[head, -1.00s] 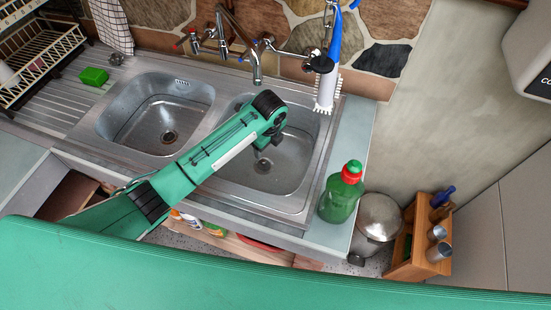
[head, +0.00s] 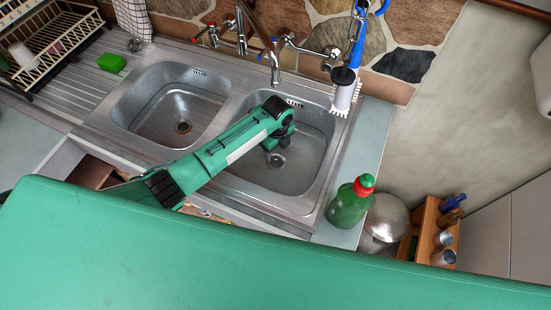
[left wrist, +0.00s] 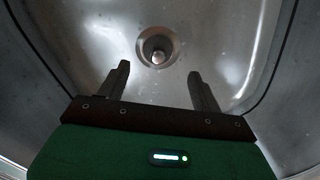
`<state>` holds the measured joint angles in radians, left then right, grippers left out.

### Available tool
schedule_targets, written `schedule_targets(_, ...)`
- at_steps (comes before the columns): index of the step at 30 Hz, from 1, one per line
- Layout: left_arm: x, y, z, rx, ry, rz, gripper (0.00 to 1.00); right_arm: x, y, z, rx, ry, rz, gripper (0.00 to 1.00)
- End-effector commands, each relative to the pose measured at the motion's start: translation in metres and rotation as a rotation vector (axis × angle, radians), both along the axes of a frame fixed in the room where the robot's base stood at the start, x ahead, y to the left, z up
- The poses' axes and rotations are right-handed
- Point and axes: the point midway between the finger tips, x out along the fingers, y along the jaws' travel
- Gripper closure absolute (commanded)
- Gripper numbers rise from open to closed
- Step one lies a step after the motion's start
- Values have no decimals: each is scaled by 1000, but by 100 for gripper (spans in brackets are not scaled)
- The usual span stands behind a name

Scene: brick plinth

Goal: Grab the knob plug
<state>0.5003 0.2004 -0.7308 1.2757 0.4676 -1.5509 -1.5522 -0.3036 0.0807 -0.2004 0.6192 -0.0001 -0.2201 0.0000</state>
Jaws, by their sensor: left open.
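The steel sink's right basin (head: 310,160) has a round drain at its bottom, which also shows in the left wrist view. A small shiny knob (left wrist: 158,57) sits in the middle of that drain; I take it for the knob plug, but it is small and dim. In the head view it is too small to make out. My left gripper (left wrist: 159,72) is open and empty, pointing down into the right basin. Its fingers appear on either side below the drain in the left wrist view, apart from the knob. In the head view the wrist mostly hides the fingers. My right gripper is out of view.
A tap (head: 272,45) reaches over the basins from behind. A green bottle (head: 350,203) stands on the right front counter. The left basin (head: 165,105) is empty. A green sponge (head: 111,62) lies on the drainer.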

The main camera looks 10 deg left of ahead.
Motion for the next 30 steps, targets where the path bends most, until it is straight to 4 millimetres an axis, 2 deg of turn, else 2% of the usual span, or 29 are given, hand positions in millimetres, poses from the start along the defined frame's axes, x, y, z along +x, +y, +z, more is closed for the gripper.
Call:
schedule_targets(5,-1,1,-9,0,2,1,34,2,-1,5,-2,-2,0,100)
schedule_targets(11,-3,4,-32,1,3,2,34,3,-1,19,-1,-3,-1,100)
schedule_targets(16,-2,4,-51,1,2,1,34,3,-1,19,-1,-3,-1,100)
schedule_targets(26,-2,4,-56,0,-1,0,34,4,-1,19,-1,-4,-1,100)
schedule_targets(30,-2,4,-56,1,-1,0,61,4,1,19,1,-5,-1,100)
